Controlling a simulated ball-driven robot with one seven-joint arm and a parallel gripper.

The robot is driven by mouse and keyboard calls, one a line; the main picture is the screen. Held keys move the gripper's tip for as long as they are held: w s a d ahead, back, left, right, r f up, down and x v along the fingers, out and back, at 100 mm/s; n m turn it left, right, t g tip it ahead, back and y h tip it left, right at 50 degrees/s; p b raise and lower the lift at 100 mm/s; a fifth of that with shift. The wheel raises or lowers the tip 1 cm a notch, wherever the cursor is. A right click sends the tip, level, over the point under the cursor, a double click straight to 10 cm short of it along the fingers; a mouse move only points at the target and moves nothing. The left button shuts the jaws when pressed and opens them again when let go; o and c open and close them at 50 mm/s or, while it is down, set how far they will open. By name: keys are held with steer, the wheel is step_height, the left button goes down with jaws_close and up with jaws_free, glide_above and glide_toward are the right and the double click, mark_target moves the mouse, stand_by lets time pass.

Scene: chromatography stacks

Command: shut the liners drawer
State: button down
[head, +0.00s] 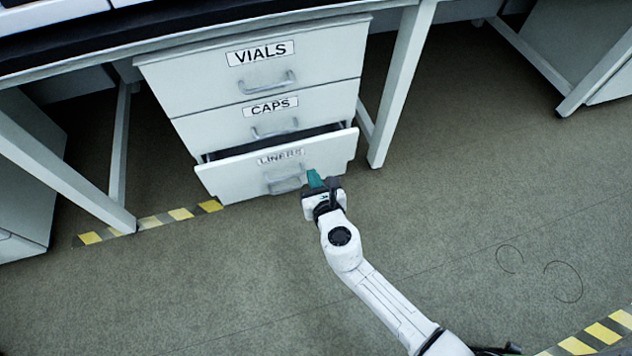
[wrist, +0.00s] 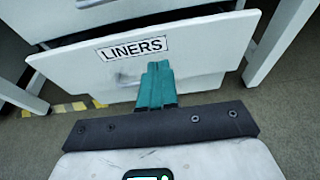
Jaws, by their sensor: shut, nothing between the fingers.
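The liners drawer (head: 280,164) is the lowest of three in a white cabinet and stands partly open, with a dark gap above its front. Its front, labelled LINERS, fills much of the wrist view (wrist: 205,62). Its grey handle (head: 287,181) shows below the label; in the wrist view my fingers partly cover it. My gripper (head: 315,179) is shut and empty, its teal fingers pointing at the drawer front near the handle's right end. The fingers also show in the wrist view (wrist: 157,82). I cannot tell whether the fingertips touch the front.
The vials drawer (head: 262,68) and the caps drawer (head: 268,118) above are shut. White bench legs stand on both sides, the right leg (head: 398,90) close to the cabinet. Yellow-striped floor tape (head: 150,222) runs left of the drawer.

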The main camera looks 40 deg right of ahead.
mark_target(300, 145)
steer(key=x, duration=0.3)
steer(key=b+x, duration=0.1)
steer(key=x, duration=0.1)
steer(key=b+x, duration=0.1)
steer(key=x, duration=0.2)
steer(key=shift+w+d+r, duration=0.1)
steer(key=shift+w+r, duration=0.2)
steer(key=shift+w, duration=0.15)
steer(key=shift+w+d, duration=0.15)
steer(key=shift+w, duration=0.25)
steer(key=shift+w+d+b, duration=0.15)
steer(key=shift+w+b, duration=0.05)
steer(key=shift+w, duration=0.4)
steer(key=shift+w+d+b, duration=0.2)
steer(key=shift+w, duration=0.45)
